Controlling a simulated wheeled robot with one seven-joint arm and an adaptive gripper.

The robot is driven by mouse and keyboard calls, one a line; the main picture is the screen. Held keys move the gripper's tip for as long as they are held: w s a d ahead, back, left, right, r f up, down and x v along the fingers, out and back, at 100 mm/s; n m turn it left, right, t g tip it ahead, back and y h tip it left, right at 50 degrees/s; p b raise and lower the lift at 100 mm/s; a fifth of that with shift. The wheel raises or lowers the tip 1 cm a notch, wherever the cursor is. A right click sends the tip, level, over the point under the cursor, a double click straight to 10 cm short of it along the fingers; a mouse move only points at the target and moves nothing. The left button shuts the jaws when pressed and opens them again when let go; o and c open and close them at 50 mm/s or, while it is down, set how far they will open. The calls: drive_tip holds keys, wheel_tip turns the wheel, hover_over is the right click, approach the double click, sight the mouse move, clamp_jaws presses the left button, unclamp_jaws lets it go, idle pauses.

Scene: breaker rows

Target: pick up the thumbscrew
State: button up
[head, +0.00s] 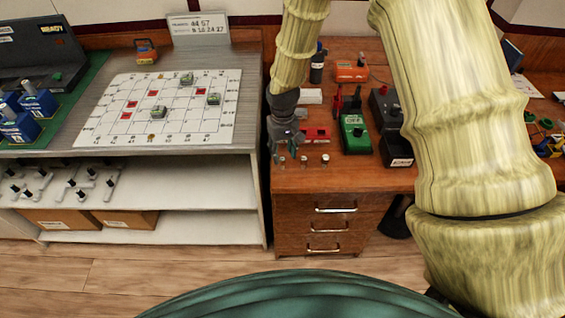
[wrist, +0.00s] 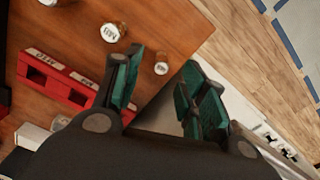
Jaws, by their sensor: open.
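Three small brassy pieces with pale, marked tops stand in a row near the desk's front edge. They look like thumbscrews, but I cannot tell which one the task names. In the head view they are the left piece (head: 281,161), the middle piece (head: 304,160) and the right piece (head: 325,159). The wrist view shows the smallest piece (wrist: 161,66), a larger one (wrist: 113,32) and a third cut by the top edge. My gripper (head: 286,152) is open and empty above the row's left end. In the wrist view its green fingers (wrist: 158,88) stand either side of the smallest piece.
A red labelled block (wrist: 55,78) lies beside the row; it also shows in the head view (head: 317,134). A green device (head: 355,134) and dark boxes (head: 397,150) stand to the right. The grey bench (head: 245,125) is left of the wooden desk (head: 350,180).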

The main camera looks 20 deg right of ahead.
sight(282, 158)
drive_tip(key=shift+a+f+p, duration=0.1)
drive_tip(key=shift+f+p, duration=0.3)
drive_tip(key=shift+f, duration=1.3)
drive_tip(key=shift+c, duration=0.2)
clamp_jaws()
